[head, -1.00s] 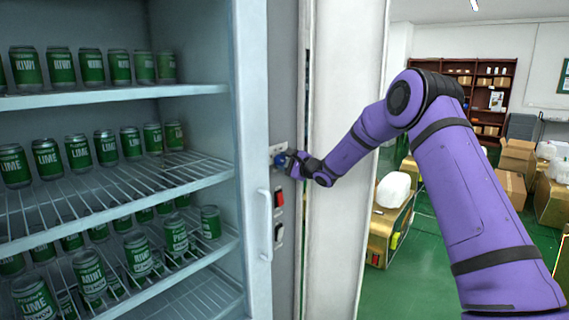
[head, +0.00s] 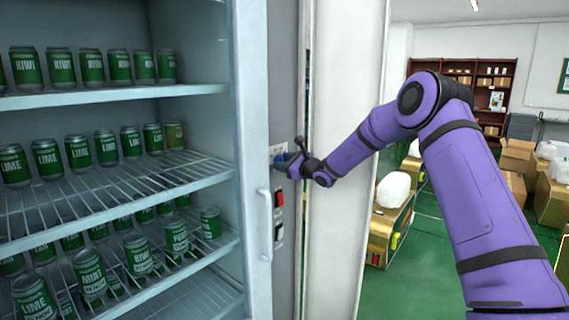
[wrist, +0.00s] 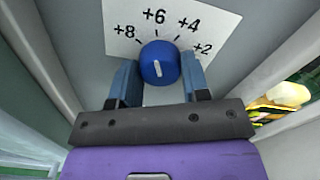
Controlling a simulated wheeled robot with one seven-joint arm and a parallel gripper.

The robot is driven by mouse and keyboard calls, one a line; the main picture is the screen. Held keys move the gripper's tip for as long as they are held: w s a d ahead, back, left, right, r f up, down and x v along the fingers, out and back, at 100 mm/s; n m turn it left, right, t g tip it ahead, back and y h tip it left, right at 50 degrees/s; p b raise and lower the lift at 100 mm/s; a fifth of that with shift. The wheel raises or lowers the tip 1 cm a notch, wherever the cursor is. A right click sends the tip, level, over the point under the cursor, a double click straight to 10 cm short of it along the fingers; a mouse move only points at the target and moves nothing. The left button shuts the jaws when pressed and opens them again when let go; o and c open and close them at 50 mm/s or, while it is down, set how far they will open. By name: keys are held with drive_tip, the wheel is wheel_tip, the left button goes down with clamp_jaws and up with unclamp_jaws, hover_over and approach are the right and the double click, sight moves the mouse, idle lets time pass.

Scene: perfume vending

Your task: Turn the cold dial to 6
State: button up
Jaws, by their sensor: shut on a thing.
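The cold dial is a round blue knob (wrist: 160,62) with a short white mark on its face. It sits on a white plate (wrist: 118,20) printed +8, +6, +4 and +2. The white mark stands near upright in the wrist view, roughly in line with +6. My gripper (wrist: 160,76) is shut on the dial, with a blue finger on each side of it. In the head view my gripper (head: 287,164) is at the plate on the cabinet's side panel and hides the dial.
Below the dial on the panel are a red switch (head: 279,198) and a dark switch (head: 279,232). A white door handle (head: 265,225) stands to the left. Shelves of green cans fill the cabinet. The open white door (head: 345,130) is close to the right of my gripper.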

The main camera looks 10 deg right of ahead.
drive_tip(key=shift+f+m, duration=0.1)
drive_tip(key=shift+m, duration=0.4)
drive_tip(key=o, duration=0.9)
drive_tip(key=v, duration=1.1)
